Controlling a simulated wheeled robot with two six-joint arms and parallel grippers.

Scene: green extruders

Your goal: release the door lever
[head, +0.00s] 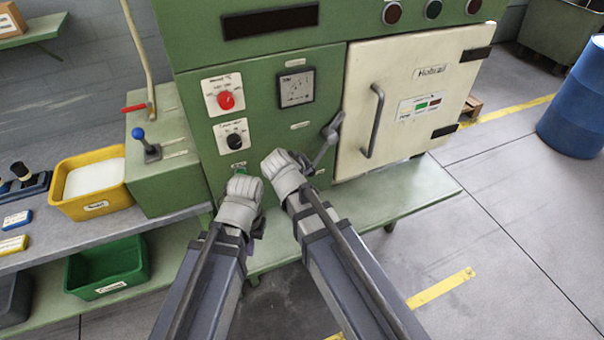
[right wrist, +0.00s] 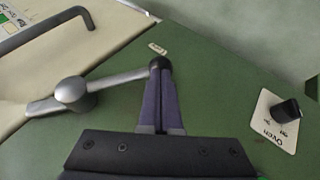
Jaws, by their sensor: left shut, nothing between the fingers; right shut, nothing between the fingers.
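The door lever (head: 331,132) is a grey handle on the green panel, just left of the cream door (head: 395,100). It points down and left in the head view. In the right wrist view the lever (right wrist: 115,80) runs from a round hub to a black knob (right wrist: 160,63). My right gripper (head: 284,167) is shut and empty, in front of the panel beside the lever's lower end. Its fingertips (right wrist: 161,75) overlap the knob; whether they touch it I cannot tell. My left gripper (head: 241,185) is shut and empty, to the left, low before the panel.
The door has a dark vertical handle (head: 373,120) and appears closed. A red knob (head: 227,100) and a black knob (head: 235,140) sit left of the lever. A green ledge (head: 420,188) runs below the panel. A blue drum (head: 575,105) stands far right.

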